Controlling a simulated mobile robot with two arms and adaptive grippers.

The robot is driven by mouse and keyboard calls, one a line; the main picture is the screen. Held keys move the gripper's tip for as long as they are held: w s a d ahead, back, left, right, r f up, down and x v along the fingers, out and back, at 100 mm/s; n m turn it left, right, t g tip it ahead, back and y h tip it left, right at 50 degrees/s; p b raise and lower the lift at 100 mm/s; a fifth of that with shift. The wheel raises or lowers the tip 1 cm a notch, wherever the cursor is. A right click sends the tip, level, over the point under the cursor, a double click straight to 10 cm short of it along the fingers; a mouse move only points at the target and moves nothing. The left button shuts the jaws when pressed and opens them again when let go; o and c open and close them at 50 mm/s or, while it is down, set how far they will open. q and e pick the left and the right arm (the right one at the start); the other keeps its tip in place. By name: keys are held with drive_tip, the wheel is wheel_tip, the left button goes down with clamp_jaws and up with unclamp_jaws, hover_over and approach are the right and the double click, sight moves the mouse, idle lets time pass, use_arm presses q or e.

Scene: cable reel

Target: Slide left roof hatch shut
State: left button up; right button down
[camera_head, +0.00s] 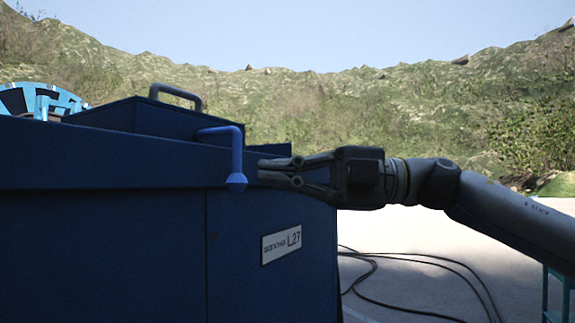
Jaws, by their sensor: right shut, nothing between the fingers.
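A dark blue raised hatch (150,119) sits on top of the blue housing (120,245), with a grey bar handle (176,95) on its top. Whether this is the left roof hatch, and how far it is slid, I cannot tell. A brighter blue bent lever with a ball end (236,160) hangs at the housing's upper edge. My right gripper (268,172) comes in from the right and is shut and empty. Its fingertips are just right of the lever's ball, in front of the housing's upper corner. My left gripper is not in view.
Black cables (400,262) lie on the pale ground at the right. Part of a light blue reel (45,98) shows behind the housing at the left. Teal posts (546,292) stand at the lower right edge.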

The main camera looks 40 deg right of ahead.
sight(242, 178)
drive_tip(key=w+p, duration=0.1)
drive_tip(key=w, duration=0.1)
drive_tip(key=w+a+p, duration=0.1)
drive_tip(key=w+p, duration=0.2)
drive_tip(key=w, duration=0.1)
drive_tip(key=shift+a, duration=0.35)
drive_tip(key=shift+d+f, duration=0.2)
drive_tip(key=shift+f, duration=0.05)
drive_tip(key=shift+a, duration=0.15)
